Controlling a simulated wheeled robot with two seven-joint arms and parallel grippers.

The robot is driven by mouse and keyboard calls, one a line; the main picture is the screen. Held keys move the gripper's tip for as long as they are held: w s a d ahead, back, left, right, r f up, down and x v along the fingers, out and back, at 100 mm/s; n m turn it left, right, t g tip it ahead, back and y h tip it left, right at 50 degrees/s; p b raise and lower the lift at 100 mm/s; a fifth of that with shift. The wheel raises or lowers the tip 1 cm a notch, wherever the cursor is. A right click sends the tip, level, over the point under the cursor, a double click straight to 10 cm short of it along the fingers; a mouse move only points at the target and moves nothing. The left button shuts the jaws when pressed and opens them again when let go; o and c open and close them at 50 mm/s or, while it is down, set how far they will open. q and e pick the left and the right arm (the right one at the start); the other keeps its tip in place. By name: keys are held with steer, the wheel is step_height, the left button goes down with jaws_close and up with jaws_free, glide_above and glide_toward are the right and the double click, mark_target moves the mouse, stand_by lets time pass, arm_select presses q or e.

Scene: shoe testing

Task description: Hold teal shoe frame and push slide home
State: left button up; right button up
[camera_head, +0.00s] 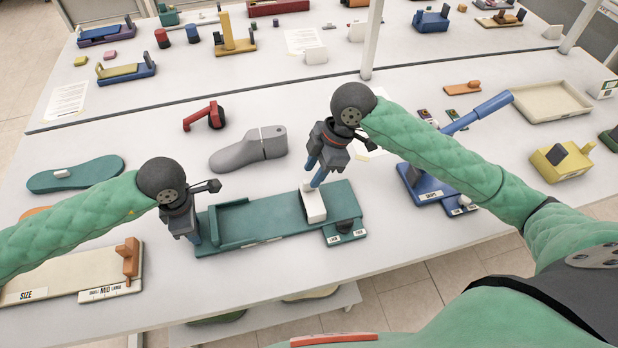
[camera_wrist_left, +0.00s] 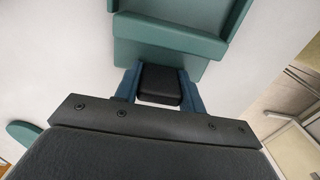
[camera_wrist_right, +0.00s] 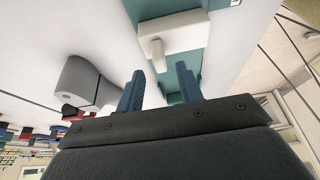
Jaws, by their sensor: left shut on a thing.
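The teal shoe frame (camera_head: 265,236) lies on the white table in front of me, with a raised heel wall at its left end. My left gripper (camera_head: 194,233) is at that end; the left wrist view shows its blue fingers shut on a black grip block (camera_wrist_left: 160,85) at the frame's edge. The white slide (camera_head: 313,206) sits across the right part of the frame; its small upright tab (camera_wrist_right: 157,49) shows in the right wrist view. My right gripper (camera_head: 311,180) is just above and behind the slide, fingers apart with nothing between them. Whether a finger touches the slide is unclear.
A black knob (camera_head: 345,226) stands on the labelled plate at the frame's right end. A grey shoe last (camera_head: 248,148) and a red tool (camera_head: 205,116) lie behind. A blue device (camera_head: 425,183) stands to the right, a beige size board (camera_head: 70,278) to the left.

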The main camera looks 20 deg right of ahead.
steer(key=v, duration=0.7)
steer(key=shift+r, duration=0.35)
steer(key=shift+d, duration=0.1)
arm_select(q)
steer(key=o, duration=1.2)
steer(key=shift+c, duration=0.2)
steer(key=shift+r, duration=0.15)
